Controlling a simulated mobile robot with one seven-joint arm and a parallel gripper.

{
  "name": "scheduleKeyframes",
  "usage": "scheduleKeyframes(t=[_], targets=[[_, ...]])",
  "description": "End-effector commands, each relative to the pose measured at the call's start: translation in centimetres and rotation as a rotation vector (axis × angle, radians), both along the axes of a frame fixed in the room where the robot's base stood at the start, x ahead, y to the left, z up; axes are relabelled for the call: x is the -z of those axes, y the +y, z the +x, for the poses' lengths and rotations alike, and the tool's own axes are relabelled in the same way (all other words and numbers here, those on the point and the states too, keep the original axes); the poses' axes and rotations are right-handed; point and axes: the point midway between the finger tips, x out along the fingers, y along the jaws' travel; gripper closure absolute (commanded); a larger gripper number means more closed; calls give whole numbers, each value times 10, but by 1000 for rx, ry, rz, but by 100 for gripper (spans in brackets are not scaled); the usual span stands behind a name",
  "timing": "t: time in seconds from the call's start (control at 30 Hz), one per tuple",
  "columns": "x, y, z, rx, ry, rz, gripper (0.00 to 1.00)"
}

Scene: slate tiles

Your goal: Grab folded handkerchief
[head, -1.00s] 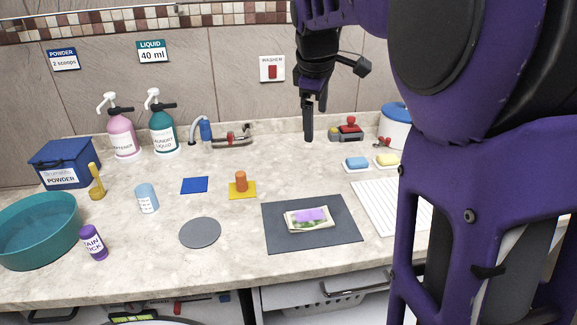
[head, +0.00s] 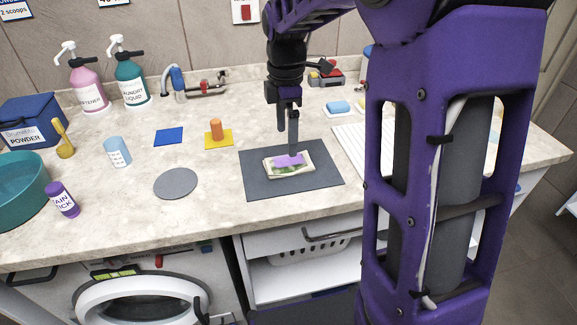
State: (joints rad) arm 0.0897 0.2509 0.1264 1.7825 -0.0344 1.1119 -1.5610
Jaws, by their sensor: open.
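The folded handkerchief (head: 288,164) is a small cream bundle with a purple patch and some green. It lies flat on a dark grey mat (head: 318,183) on the counter. My gripper (head: 287,145) points down just above and behind the handkerchief's far edge, with its jaws open. One fingertip overlaps the handkerchief's far side in the picture; I cannot tell whether it touches.
A white ribbed board (head: 352,150) lies right of the mat. An orange peg on a yellow square (head: 219,138), a blue square (head: 168,137) and a grey disc (head: 175,184) lie left. Bottles stand at the back left. The counter in front of the mat is clear.

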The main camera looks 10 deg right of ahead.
Motion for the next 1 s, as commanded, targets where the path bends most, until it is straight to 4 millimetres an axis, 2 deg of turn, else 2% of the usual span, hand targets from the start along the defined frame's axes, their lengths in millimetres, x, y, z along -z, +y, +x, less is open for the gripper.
scheduleKeyframes(t=[0.03,0.27,0.5,0.63,0.83,0.87,1.0], targets=[[7,0,0,0,1,0,0],[23,-1,-1,1,1,0,0],[58,-4,-3,1,0,0,0],[65,-4,-3,2,-1,-1,0],[65,-4,-3,2,-2,-1,0],[65,-4,-3,2,-2,0,2],[65,-4,-3,2,-2,0,27]])
